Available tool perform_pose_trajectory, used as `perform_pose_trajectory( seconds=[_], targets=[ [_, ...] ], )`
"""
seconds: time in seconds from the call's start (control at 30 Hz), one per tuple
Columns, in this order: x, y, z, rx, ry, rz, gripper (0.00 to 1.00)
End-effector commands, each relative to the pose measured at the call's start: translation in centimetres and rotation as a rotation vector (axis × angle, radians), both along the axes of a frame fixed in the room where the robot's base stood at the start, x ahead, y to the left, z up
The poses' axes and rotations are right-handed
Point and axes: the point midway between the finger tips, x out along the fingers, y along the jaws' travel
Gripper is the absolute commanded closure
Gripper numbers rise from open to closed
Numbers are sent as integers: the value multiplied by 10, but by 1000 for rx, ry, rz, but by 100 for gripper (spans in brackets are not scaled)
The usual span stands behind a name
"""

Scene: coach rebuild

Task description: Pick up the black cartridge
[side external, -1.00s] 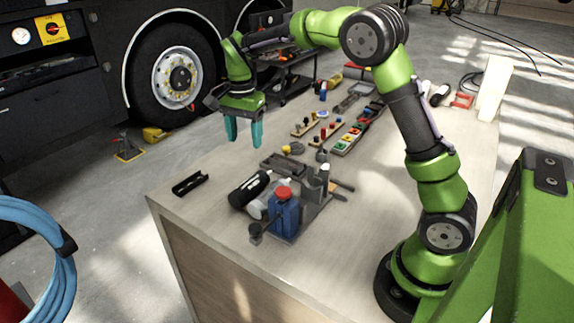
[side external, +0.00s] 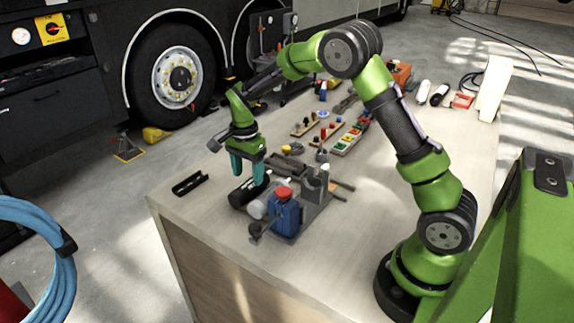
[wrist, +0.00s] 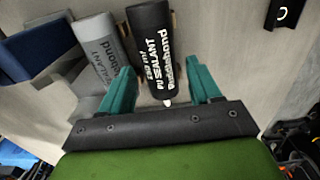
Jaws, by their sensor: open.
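The black cartridge (side external: 240,196) lies on its side on the bench, close to the near left corner. In the wrist view the black cartridge (wrist: 150,40) has white "PU sealant" lettering, and its nozzle end points toward my gripper. My gripper (side external: 248,176) is open just above it, fingers pointing down. In the wrist view the teal fingers of my gripper (wrist: 158,82) stand on either side of the cartridge's nozzle end, with gaps visible. In the side view the fingers hide part of the cartridge.
A grey cartridge (wrist: 103,50) lies right beside the black one, near my left finger in the wrist view. A blue bottle with a red cap (side external: 284,213) stands close by. A black channel piece (side external: 190,184) lies near the bench edge. Switch panels (side external: 350,138) lie farther back.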

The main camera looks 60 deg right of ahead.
Motion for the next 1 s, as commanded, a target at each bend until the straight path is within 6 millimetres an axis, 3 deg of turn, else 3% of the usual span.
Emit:
perform_pose_trajectory(
  seconds=[0.3,0.57,0.9,1.0],
  targets=[
    [-3,-2,-44,1,3,-1,37],
    [-3,-2,-46,1,1,-1,37],
    [-3,-2,-46,0,1,-1,86],
    [-3,-2,-45,0,0,-1,89]
  ],
)
